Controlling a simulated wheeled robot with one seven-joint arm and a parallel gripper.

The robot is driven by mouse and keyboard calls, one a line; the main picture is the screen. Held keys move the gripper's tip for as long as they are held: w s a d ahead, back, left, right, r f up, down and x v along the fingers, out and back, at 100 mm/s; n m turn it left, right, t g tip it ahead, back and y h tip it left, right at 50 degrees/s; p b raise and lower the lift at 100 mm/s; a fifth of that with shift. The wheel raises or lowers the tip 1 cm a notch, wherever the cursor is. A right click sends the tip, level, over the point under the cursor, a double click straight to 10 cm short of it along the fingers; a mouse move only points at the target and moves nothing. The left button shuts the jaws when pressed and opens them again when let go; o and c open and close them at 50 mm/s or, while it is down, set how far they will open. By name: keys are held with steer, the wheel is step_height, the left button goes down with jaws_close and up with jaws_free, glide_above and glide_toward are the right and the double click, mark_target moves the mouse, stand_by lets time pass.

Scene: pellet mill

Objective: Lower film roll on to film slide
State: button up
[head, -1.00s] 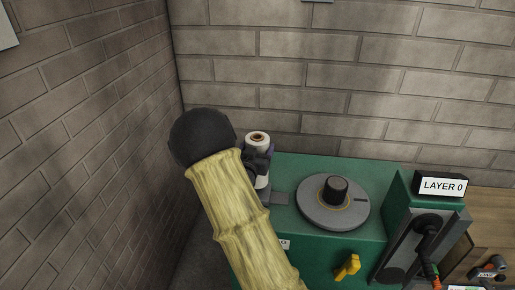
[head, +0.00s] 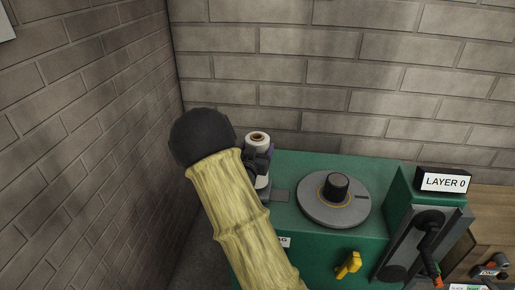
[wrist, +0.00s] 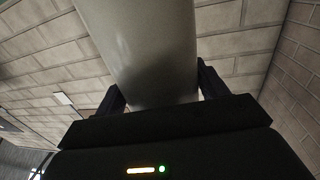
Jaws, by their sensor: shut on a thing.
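A white film roll (head: 257,139) with a brown core stands upright at the back left of the green machine in the head view. It fills the top middle of the wrist view (wrist: 145,50) as a pale cylinder. My gripper (wrist: 158,100) is shut on it, with a dark finger on each side. In the head view my yellow-sleeved arm hides part of the gripper and the roll's lower left.
The green machine (head: 300,165) carries a grey turntable (head: 310,208) with a dark knob to the right of the roll. A yellow lever (head: 349,264) is on its front. A "LAYER 0" display (head: 444,181) stands at right. Brick walls (head: 330,70) close in behind and left.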

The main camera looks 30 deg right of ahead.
steer(key=shift+f+b, duration=0.9)
steer(key=shift+f, duration=0.1)
steer(key=o, duration=1.5)
steer(key=shift+o, duration=0.6)
steer(key=shift+f, duration=0.15)
steer(key=shift+s+a, duration=0.1)
steer(key=shift+s, duration=0.05)
steer(key=b+v, duration=0.1)
steer(key=v, duration=0.7)
steer(key=shift+s+a, duration=0.25)
steer(key=shift+s, duration=0.05)
